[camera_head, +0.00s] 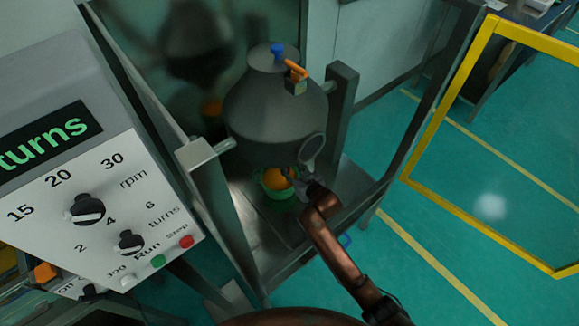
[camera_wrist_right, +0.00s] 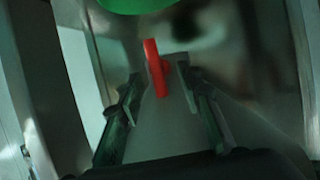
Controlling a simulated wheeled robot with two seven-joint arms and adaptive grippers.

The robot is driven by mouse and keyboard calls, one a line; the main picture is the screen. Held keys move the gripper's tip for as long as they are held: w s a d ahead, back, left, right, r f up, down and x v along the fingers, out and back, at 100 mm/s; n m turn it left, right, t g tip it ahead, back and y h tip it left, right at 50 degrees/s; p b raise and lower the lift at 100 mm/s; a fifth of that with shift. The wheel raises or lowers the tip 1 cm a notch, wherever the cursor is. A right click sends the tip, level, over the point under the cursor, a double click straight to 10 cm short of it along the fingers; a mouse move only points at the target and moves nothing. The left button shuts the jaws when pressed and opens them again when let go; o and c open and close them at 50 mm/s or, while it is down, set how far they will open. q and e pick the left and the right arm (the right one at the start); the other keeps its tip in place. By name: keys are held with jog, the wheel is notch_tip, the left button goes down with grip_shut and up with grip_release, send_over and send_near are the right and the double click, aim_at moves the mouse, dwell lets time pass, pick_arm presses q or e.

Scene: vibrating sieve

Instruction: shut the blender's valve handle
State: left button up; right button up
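The blender is a grey rounded vessel (camera_head: 272,112) in a metal frame, with a blue knob (camera_head: 278,50) and an orange handle (camera_head: 296,70) on top. My right gripper (camera_head: 297,178) is beneath the vessel's lower right side. In the right wrist view, a red handle (camera_wrist_right: 157,68) stands roughly upright between the fingertips of my right gripper (camera_wrist_right: 158,75). The fingers are apart, with gaps visible on both sides of the handle. I take the red handle to be the valve handle; it cannot be made out in the head view. My left gripper is not in view.
A green container (camera_head: 279,190) with an orange top or content is below the vessel, beside my right gripper. Frame posts (camera_head: 342,115) flank the vessel. A control panel (camera_head: 110,215) is at left.

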jog(key=shift+w+a+f, duration=0.1)
jog(key=shift+w+a, duration=0.05)
jog(key=shift+w, duration=0.1)
jog(key=shift+c, duration=0.3)
grip_shut()
